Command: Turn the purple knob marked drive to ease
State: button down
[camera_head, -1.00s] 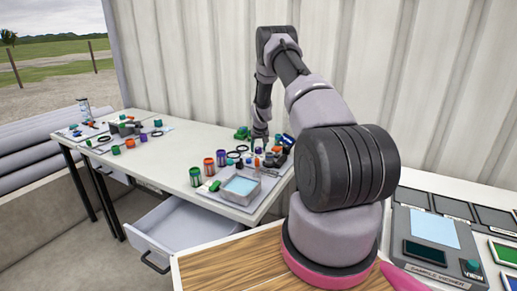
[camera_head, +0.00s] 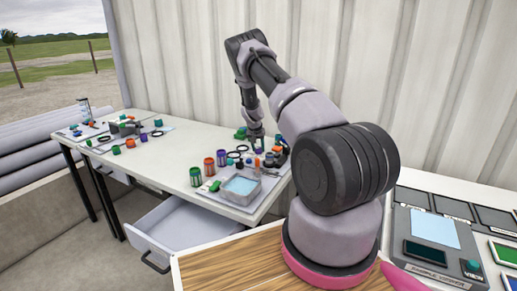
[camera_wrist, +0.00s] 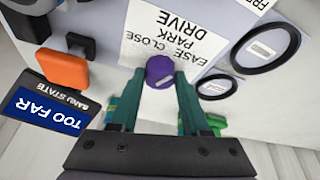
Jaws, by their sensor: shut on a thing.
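The purple knob (camera_wrist: 160,72) shows near the middle of the wrist view, at the edge of a white card (camera_wrist: 175,35) that reads upside down EASE, CLOSE, PARK and DRIVE. My gripper (camera_wrist: 160,80) is shut on the knob, with one finger on each side of it. Its base and any pointer are hidden from me. In the head view my gripper (camera_head: 256,143) reaches down to the far right end of the white table, and the knob is too small there to make out well.
A dark display (camera_wrist: 48,108) reading TOO FAR and an orange block (camera_wrist: 65,69) stand left of the knob in the wrist view. Two black rings (camera_wrist: 266,47) (camera_wrist: 216,87) lie to its right. A grey tray (camera_head: 241,188) sits on the white table (camera_head: 160,161) near its front edge.

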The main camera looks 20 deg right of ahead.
jog(key=m, duration=0.2)
jog(key=m+g+h, duration=0.1)
jog(key=m, duration=0.2)
jog(key=shift+w+a+g, duration=0.1)
jog(key=shift+w+g, duration=0.05)
jog(key=shift+g, duration=0.15)
dwell(0.4)
jog(key=shift+c, duration=1.9)
grip_release()
jog(key=v, duration=1)
jog(key=shift+a+r, duration=0.3)
